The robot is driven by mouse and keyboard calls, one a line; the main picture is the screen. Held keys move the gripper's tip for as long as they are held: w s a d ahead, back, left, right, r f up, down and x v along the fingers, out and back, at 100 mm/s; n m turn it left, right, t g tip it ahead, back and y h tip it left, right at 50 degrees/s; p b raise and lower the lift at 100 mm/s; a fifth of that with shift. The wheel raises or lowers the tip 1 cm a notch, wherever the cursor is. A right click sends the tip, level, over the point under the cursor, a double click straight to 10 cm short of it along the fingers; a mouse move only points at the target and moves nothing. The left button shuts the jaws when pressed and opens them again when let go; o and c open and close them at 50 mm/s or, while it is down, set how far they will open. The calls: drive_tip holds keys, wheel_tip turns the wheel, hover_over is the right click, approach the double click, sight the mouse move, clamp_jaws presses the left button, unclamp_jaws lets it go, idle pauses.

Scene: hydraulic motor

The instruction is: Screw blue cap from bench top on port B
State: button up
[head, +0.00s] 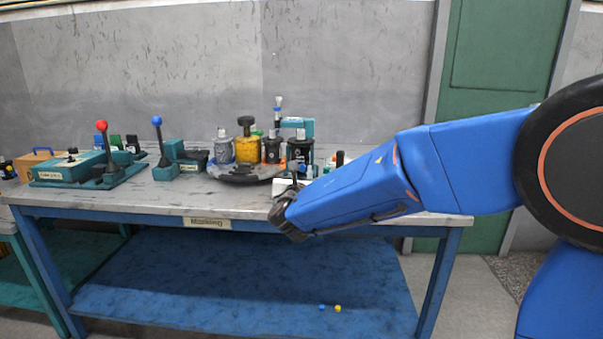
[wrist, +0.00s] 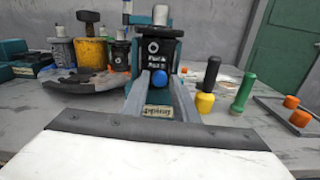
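My gripper (wrist: 159,74) reaches forward in the wrist view, its two grey fingers closing in on the blue cap (wrist: 159,78). The cap fills the gap between the fingertips. It lies in line with the lower front face of the black motor block (wrist: 158,50), which carries white lettering and a ring-shaped port. I cannot tell whether the cap touches the block or sits on a port. The motor stands upright on a teal stand with a label. In the head view, the motor (head: 299,150) shows behind my white gripper body, and the fingertips are hidden.
To the motor's right in the wrist view stand a black-and-yellow piece (wrist: 207,85), a green piece (wrist: 243,92) and orange pieces (wrist: 300,118). A dark curved holder (wrist: 85,88) lies left. A red-knobbed lever (head: 102,126) and blue-knobbed lever (head: 157,121) stand farther left on the bench (head: 160,204).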

drive_tip(key=n, duration=0.9)
drive_tip(key=shift+r, duration=0.1)
idle(0.5)
clamp_jaws()
drive_tip(key=shift+r, duration=0.1)
unclamp_jaws()
drive_tip(key=shift+d+r, duration=0.1)
